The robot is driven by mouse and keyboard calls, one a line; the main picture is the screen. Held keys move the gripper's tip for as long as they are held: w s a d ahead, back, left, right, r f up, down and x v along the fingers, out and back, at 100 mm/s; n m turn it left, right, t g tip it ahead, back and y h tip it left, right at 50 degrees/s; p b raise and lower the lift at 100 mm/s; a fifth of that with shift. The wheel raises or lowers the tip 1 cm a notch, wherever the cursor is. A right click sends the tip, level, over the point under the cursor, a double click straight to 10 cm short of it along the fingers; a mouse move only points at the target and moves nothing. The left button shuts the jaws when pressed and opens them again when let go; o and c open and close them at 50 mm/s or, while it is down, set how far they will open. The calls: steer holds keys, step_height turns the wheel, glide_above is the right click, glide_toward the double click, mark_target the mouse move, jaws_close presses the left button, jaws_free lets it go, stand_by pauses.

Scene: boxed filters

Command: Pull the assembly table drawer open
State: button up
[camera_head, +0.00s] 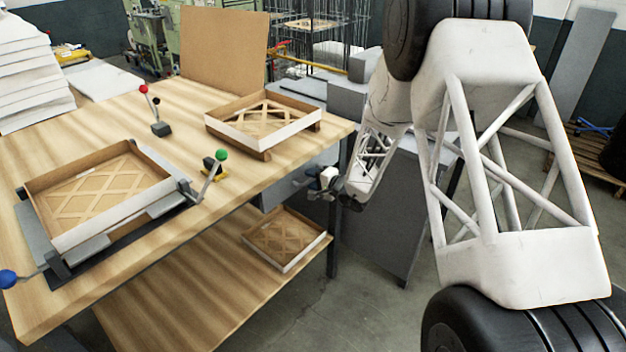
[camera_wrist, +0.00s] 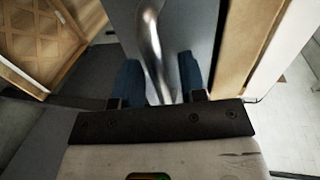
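The assembly table (camera_head: 290,165) has a light wood top, and a grey drawer (camera_head: 285,188) sits under its right end. The drawer's grey front (camera_wrist: 198,30) also shows in the wrist view. A curved shiny metal handle (camera_wrist: 152,45) stands out from it. My gripper (camera_head: 322,182) is at the drawer front, small and partly unclear in the head view. In the wrist view its two blue fingers (camera_wrist: 160,80) are apart, one on each side of the handle. Narrow gaps show beside the handle, so the fingers are not closed on it.
A boxed filter (camera_head: 285,238) lies on the lower shelf (camera_head: 190,300), below and left of my gripper. Another box (camera_head: 262,128) sits on the tabletop near the edge, and one lies in a fixture (camera_head: 100,200). Grey cabinets (camera_head: 395,215) stand behind my arm.

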jaws_close()
steer(key=shift+d, duration=0.1)
steer(key=f+v, duration=0.2)
steer(key=v, duration=0.9)
steer(key=f+v, duration=0.3)
steer(key=v, duration=0.9)
steer(key=shift+s+d, duration=0.35)
steer(key=shift+s, duration=0.05)
jaws_free()
steer(key=shift+s+d+r, duration=0.1)
